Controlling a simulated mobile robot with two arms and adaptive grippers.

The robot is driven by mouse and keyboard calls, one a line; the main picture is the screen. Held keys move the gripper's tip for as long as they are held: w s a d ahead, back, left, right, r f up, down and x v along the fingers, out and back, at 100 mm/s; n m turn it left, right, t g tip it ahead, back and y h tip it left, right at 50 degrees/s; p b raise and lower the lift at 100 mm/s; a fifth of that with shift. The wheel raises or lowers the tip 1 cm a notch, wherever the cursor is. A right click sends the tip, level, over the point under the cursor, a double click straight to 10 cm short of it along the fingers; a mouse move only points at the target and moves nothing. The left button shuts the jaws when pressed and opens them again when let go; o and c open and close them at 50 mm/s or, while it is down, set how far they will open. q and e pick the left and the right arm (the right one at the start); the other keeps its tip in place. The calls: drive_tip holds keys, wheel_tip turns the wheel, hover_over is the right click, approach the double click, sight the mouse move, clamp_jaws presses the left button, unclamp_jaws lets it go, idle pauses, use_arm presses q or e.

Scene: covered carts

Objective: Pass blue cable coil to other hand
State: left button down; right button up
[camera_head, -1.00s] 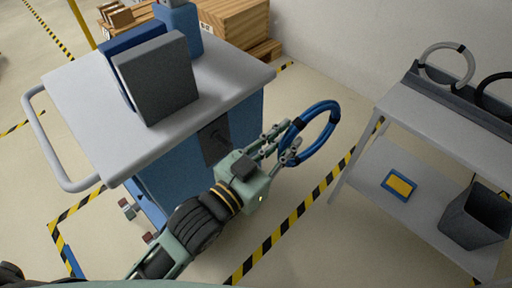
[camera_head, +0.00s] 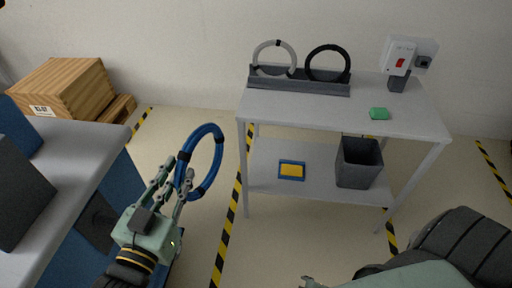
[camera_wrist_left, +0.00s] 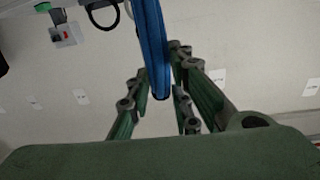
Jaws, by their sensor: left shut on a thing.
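The blue cable coil (camera_head: 206,158) is a ring with black bands, held up in the air between the cart and the shelf table. My left gripper (camera_head: 176,182) is shut on the lower left part of its ring. In the left wrist view the coil (camera_wrist_left: 152,45) shows edge-on as a blue strip between the fingers (camera_wrist_left: 158,95). My right arm comes in at the bottom right of the head view. Only a small tip, perhaps of my right gripper (camera_head: 310,283), shows at the bottom edge; its jaws are hidden.
A shelf table (camera_head: 300,105) holds a grey coil (camera_head: 274,45) and a black coil (camera_head: 328,50) in a rack, a green object (camera_head: 379,113) and a red-switched box (camera_head: 399,60). A grey bin (camera_head: 359,163) stands on its lower shelf. The cart (camera_head: 75,150) is at left.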

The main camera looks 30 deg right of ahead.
use_arm(q)
drive_tip(key=shift+r, duration=0.1)
use_arm(e)
drive_tip(key=w+d+r+n+t+y, duration=0.1)
drive_tip(key=w+d+r+n+t, duration=0.25)
drive_tip(key=w+r+n, duration=0.65)
drive_tip(key=w+d+r+n+t+y, duration=0.1)
drive_tip(key=w+d+r+n+t, duration=0.3)
drive_tip(key=w+r, duration=1.05)
drive_tip(key=w+a+r+n+t+y, duration=0.1)
drive_tip(key=a+r+n+t+y, duration=0.15)
drive_tip(key=r+n, duration=0.65)
drive_tip(key=a+r+n+t+y, duration=0.15)
drive_tip(key=a+r+n, duration=0.25)
drive_tip(key=r, duration=0.8)
drive_tip(key=n+g+y, duration=0.3)
drive_tip(key=n+y, duration=0.3)
drive_tip(key=n, duration=0.8)
approach(218, 136)
drive_tip(key=x, duration=1.1)
drive_tip(key=shift+w+a, duration=0.2)
drive_tip(key=shift+c, duration=0.2)
